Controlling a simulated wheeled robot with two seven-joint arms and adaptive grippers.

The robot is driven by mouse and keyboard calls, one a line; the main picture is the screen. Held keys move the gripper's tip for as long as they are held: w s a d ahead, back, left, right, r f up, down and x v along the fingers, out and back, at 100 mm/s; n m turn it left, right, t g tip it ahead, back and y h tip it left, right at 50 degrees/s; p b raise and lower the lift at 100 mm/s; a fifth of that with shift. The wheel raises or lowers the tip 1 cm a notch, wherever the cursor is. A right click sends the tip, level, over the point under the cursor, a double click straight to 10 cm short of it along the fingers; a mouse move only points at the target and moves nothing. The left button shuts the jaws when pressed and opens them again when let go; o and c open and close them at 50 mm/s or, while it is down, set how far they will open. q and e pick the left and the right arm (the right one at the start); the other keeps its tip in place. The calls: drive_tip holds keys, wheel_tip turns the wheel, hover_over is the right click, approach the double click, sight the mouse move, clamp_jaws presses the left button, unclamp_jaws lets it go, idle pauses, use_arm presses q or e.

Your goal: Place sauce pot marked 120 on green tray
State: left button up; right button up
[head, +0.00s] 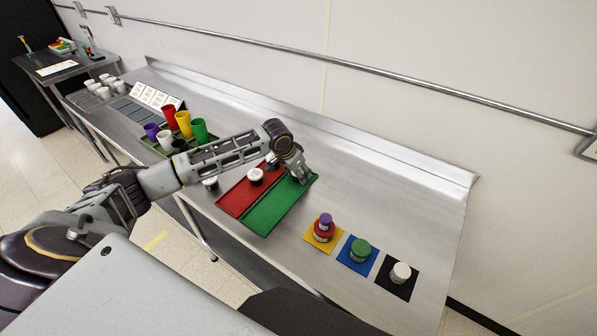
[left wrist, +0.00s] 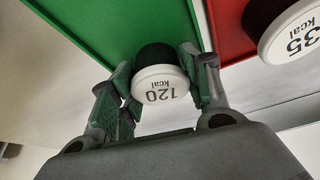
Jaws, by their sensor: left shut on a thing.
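The sauce pot marked 120 (left wrist: 158,84) has a white lid and a dark body. In the left wrist view it sits between the two fingers of my left gripper (left wrist: 160,72), which is shut on it. The green tray (left wrist: 105,28) lies behind the pot there. In the head view my left gripper (head: 301,174) is at the far end of the green tray (head: 268,211) and hides the held pot. I cannot tell whether the pot touches the tray. My right gripper is not in view.
A red tray (head: 231,205) adjoins the green one, with a white-lidded pot (head: 255,175) on it. A pot marked 35 (left wrist: 292,30) is close by in the left wrist view. Jars stand on yellow (head: 311,240), blue and black mats at right. Most of the green tray is clear.

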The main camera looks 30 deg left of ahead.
use_arm(q)
drive_tip(key=o, duration=1)
drive_tip(key=shift+r, duration=0.15)
drive_tip(key=shift+b+v, duration=0.3)
drive_tip(key=shift+v, duration=5.7)
